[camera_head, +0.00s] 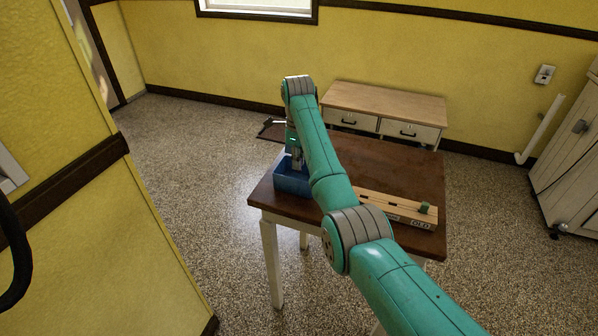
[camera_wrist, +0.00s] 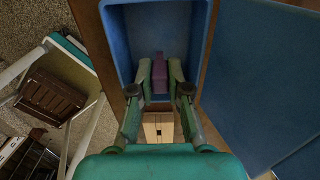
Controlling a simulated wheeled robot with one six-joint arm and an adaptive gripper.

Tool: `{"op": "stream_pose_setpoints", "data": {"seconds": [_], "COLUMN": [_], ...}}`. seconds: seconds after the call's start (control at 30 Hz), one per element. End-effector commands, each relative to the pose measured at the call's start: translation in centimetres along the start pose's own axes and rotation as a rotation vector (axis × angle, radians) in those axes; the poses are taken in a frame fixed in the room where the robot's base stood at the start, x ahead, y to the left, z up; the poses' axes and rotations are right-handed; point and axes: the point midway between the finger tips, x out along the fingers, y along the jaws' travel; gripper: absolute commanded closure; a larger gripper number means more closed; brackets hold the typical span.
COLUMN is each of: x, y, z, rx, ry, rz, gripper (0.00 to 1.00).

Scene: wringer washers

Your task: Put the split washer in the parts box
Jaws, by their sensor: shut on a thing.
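My gripper (camera_wrist: 159,82) points down over the blue parts box, with its fingers shut on a purple piece (camera_wrist: 159,72). I take this piece to be the split washer; its full shape is hidden by the fingers. The piece shows against the inside of the parts box (camera_wrist: 118,45) in the wrist view. I cannot tell whether it touches the bottom. In the head view the parts box (camera_head: 290,183) stands at the left end of the brown table, and my gripper (camera_head: 297,162) is at its opening.
A wooden rack (camera_head: 372,205) with an "OLD" label and a green block (camera_head: 425,208) lies along the table's (camera_head: 405,170) front right. A drawer cabinet (camera_head: 385,104) stands behind. The middle of the table is partly hidden by my arm. A large blue panel (camera_wrist: 262,80) fills the wrist view's right.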

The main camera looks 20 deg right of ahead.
Motion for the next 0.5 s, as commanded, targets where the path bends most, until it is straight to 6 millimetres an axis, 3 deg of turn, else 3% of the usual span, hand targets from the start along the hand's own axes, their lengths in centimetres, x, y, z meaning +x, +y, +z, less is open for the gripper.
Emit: {"op": "stream_pose_setpoints", "data": {"seconds": [0.23, 0.5], "x": [3.7, 4.4], "y": [0.1, 0.0], "z": [-0.1, 0.0], "rx": [-0.001, -0.001], "ry": [0.002, 0.001], "rz": [0.003, 0.001], "gripper": [1.00, 1.00]}}
